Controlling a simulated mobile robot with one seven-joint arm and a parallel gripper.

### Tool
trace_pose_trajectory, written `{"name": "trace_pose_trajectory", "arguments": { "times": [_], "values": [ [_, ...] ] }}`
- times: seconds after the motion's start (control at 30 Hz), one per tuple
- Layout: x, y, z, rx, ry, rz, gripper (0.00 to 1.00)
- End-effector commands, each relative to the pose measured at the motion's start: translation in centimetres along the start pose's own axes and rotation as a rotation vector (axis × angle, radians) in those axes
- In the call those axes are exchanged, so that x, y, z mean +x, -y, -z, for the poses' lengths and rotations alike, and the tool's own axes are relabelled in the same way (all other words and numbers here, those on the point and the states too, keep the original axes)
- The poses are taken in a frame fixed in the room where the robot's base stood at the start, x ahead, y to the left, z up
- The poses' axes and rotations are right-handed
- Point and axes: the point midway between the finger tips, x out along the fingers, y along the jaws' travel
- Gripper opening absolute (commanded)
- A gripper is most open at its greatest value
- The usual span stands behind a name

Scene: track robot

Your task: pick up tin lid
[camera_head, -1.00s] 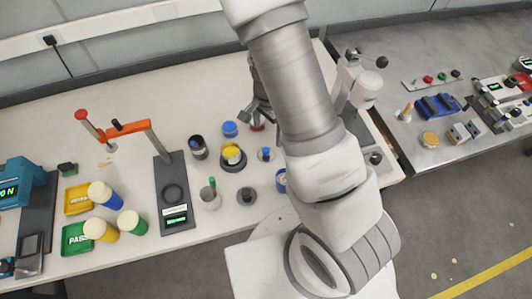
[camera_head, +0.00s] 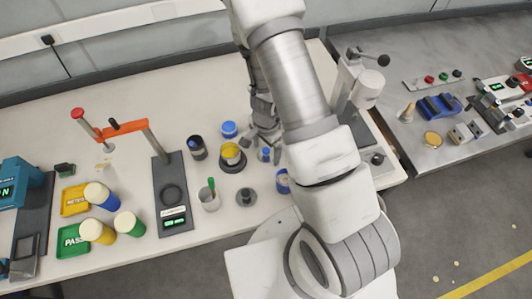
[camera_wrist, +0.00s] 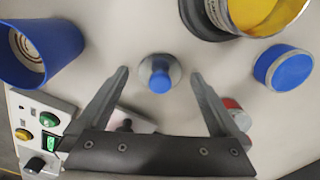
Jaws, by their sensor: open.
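A small pale grey disc with a blue knob, which I take as the tin lid (camera_wrist: 159,73), lies flat on the table. In the head view the tin lid (camera_head: 265,155) is right of the open tin with yellow contents (camera_head: 232,156). My gripper (camera_wrist: 159,74) is open and empty, its fingertips on either side of the knob in the wrist view. In the head view my gripper (camera_head: 265,138) is just behind the lid, partly hidden by my arm. I cannot tell how high the fingertips are above it.
The tin stands in a dark ring close by. A blue round block (camera_wrist: 284,68) and a partly hidden red-topped item (camera_wrist: 238,114) are near the right finger. A blue cup (camera_wrist: 40,48) is at left. A grey cup (camera_head: 209,197) and a scale (camera_head: 172,208) stand further left.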

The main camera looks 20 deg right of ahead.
Motion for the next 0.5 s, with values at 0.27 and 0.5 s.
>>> {"name": "trace_pose_trajectory", "arguments": {
  "times": [0.27, 0.5],
  "values": [
    [-0.05, 0.01, 0.01, 0.0, 0.0, 0.0, 0.59],
    [-0.06, 0.01, 0.02, 0.0, 0.0, 0.0, 0.16]
  ]
}}
